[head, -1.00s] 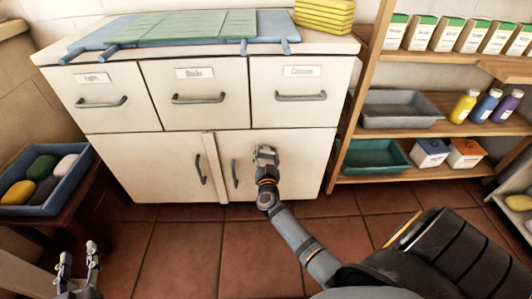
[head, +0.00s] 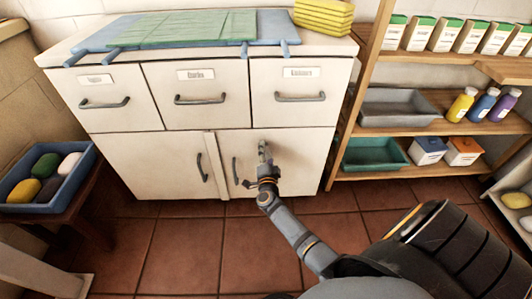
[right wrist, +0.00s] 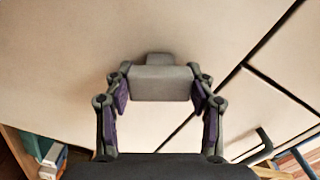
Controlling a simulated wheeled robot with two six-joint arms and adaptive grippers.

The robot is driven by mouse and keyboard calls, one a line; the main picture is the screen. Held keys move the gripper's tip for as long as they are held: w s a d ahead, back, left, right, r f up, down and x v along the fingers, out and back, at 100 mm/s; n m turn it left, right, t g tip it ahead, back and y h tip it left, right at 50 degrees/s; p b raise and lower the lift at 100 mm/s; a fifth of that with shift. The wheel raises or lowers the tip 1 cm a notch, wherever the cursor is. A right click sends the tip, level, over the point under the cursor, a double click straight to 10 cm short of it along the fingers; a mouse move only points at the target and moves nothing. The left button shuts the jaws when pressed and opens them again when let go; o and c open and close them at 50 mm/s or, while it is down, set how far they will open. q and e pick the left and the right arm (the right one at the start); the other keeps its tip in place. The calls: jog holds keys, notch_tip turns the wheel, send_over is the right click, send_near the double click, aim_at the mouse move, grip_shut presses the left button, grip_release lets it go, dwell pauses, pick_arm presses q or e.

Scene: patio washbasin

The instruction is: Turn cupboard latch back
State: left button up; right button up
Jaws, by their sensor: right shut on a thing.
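The white cupboard (head: 150,155) has two doors below its drawers, each with a dark upright handle. The grey latch (head: 263,148) is on the right door (head: 305,165), to the right of that door's handle (head: 235,170). My right gripper (head: 265,160) is at the front of this door, seen nearly edge-on and partly hiding the latch. In the right wrist view my right gripper (right wrist: 160,92) has its two purple-padded fingers on either side of the grey latch block (right wrist: 160,82), shut on it. A small tab shows beyond the block. My left gripper is out of view.
A shelf unit with a grey tray (head: 400,107), a green tray (head: 374,155), bottles and boxes stands to the right. A blue bin (head: 60,190) of coloured oval pieces stands at the left. The tiled floor (head: 185,255) before the cupboard is clear.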

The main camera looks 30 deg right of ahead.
jog(key=shift+m, duration=2.3)
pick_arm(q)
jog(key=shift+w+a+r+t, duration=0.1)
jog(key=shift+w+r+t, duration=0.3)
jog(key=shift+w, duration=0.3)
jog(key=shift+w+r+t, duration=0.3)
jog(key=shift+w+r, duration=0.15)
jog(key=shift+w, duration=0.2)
pick_arm(e)
jog(key=shift+m, duration=0.3)
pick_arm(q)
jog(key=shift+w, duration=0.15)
